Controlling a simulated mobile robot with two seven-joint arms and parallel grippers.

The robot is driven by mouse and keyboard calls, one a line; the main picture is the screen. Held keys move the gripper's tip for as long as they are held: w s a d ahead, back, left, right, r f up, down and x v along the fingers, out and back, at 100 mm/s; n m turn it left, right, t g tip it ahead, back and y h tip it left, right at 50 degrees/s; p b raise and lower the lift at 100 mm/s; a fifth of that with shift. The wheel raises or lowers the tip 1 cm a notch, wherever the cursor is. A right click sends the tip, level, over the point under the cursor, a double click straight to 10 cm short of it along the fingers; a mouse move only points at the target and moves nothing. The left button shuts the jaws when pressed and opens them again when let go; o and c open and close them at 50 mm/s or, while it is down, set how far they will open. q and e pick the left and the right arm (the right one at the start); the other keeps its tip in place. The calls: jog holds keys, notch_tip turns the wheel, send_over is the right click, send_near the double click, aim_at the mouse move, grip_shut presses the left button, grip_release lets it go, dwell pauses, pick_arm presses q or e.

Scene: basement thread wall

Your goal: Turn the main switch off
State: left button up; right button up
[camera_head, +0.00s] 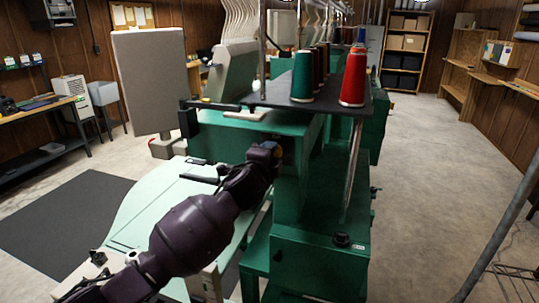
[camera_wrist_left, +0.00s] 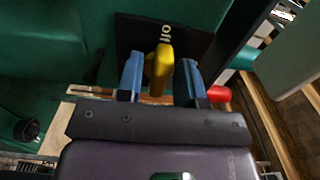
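The main switch shows in the left wrist view as a yellow handle (camera_wrist_left: 161,68) on a black plate (camera_wrist_left: 194,40) with white "off" lettering, fixed to a green machine face. The upper end of the handle lies just below the lettering. My left gripper (camera_wrist_left: 160,75) is open, with one blue finger on each side of the handle and narrow gaps between. In the head view my left gripper (camera_head: 268,152) is at the green machine (camera_head: 302,200), and it hides the switch. My right gripper is not in view.
Green and red thread cones (camera_head: 303,77) stand on a black shelf (camera_head: 275,96) above the machine. A pale work table (camera_head: 150,205) lies beneath my left arm. A black knob (camera_head: 341,239) sits low on the machine. The floor at right (camera_head: 430,170) is clear.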

pick_arm(q)
jog(key=shift+o, duration=0.5)
jog(key=shift+s, duration=0.1)
jog(key=v, duration=1)
jog(key=shift+s+a+b, duration=0.15)
jog(key=shift+s+b, duration=0.15)
